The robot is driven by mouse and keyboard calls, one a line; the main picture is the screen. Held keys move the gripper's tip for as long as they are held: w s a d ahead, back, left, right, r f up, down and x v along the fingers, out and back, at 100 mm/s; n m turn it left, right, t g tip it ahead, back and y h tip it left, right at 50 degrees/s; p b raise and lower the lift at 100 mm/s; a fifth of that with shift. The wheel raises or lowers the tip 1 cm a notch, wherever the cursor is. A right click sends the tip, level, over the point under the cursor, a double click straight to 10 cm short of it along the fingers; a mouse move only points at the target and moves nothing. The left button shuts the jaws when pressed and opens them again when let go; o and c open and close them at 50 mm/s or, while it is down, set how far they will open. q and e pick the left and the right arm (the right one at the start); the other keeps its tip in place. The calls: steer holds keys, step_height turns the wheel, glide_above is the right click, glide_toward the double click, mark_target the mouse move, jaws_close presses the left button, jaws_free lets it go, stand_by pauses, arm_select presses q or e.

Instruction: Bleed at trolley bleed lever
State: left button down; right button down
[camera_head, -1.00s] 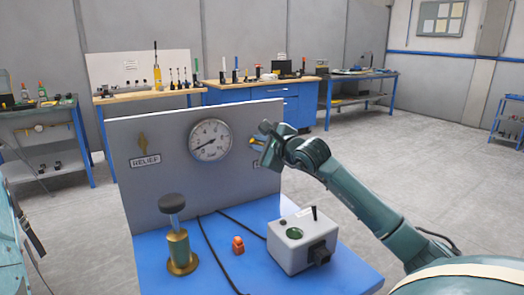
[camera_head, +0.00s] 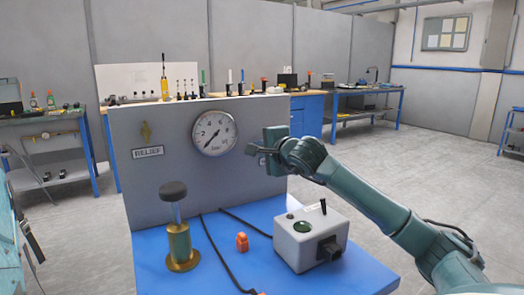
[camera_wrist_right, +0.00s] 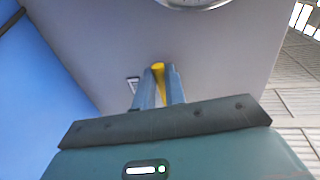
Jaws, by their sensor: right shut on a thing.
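The yellow bleed lever (camera_wrist_right: 157,72) stands out from the grey panel (camera_wrist_right: 85,50) in the right wrist view. The two fingers of my right gripper (camera_wrist_right: 157,90) are around it and shut on it. In the head view my right gripper (camera_head: 254,150) is at the panel's right side, and it hides the lever and part of a label. The round pressure gauge (camera_head: 214,133) is left of the gripper, its needle pointing down-left.
On the blue trolley top (camera_head: 215,280) are a brass pump with a black knob (camera_head: 178,245), an orange piece (camera_head: 242,242), a grey box (camera_head: 308,236) and black hoses. Workbenches line the back wall.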

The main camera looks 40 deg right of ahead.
arm_select(q)
steer(key=shift+a, duration=0.1)
stand_by(0.3)
arm_select(e)
steer(key=c, duration=1.5)
jaws_free()
steer(key=shift+o, duration=0.2)
